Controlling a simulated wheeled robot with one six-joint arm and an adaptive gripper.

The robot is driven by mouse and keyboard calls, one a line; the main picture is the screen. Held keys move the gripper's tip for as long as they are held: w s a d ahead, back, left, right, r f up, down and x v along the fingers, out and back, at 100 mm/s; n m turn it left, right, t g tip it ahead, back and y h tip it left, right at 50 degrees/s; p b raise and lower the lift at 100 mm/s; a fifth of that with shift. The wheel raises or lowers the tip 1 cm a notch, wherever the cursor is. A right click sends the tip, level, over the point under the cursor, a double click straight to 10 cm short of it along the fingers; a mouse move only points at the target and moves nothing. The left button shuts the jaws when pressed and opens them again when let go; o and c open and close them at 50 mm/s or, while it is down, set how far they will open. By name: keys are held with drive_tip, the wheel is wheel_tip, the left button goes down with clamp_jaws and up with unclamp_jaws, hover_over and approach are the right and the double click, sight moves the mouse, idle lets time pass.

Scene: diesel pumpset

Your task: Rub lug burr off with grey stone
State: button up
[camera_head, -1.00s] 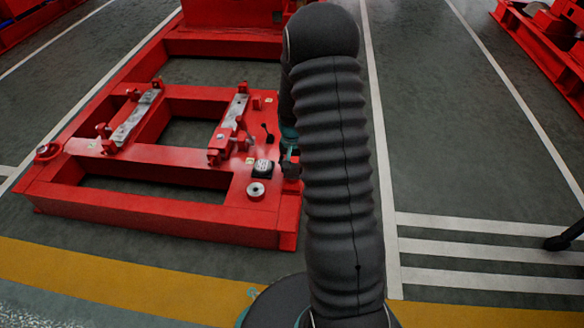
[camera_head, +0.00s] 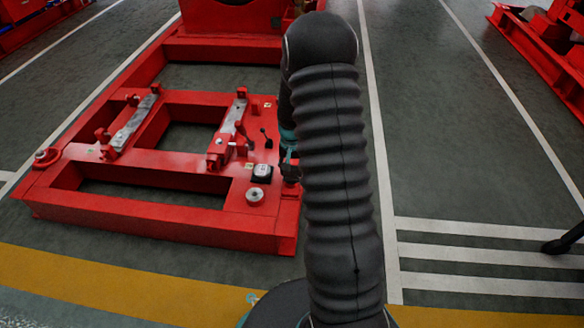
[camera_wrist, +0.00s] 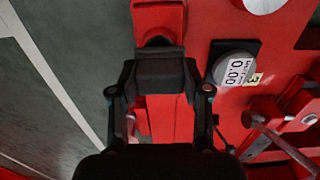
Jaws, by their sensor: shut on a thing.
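My gripper (camera_wrist: 161,78) is in the middle of the wrist view, its black fingers closed on a dark grey block, which I take for the grey stone (camera_wrist: 160,52). No burr can be made out. In the head view, my arm hides most of the gripper (camera_head: 290,168) at the right edge of the red frame (camera_head: 150,222).
A digital gauge reading 0.00 (camera_wrist: 234,70) sits right of my gripper, also visible in the head view (camera_head: 262,173). Near it are a round grey disc (camera_head: 255,195) and a clamp handle (camera_wrist: 270,133). Two grey-topped rails (camera_head: 135,124) cross the frame.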

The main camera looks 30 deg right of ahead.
drive_tip(key=shift+s+a+f, duration=0.2)
drive_tip(key=shift+s+a, duration=0.2)
drive_tip(key=shift+s, duration=0.25)
drive_tip(key=shift+c, duration=0.5)
drive_tip(key=shift+s+a+r, duration=0.1)
drive_tip(key=shift+s+a, duration=0.2)
drive_tip(key=shift+s, duration=0.1)
drive_tip(key=shift+r, duration=0.1)
drive_tip(key=shift+w+d, duration=0.7)
drive_tip(key=shift+w, duration=0.3)
drive_tip(key=shift+w+d, duration=0.25)
drive_tip(key=shift+w, duration=0.15)
drive_tip(key=shift+r, duration=0.1)
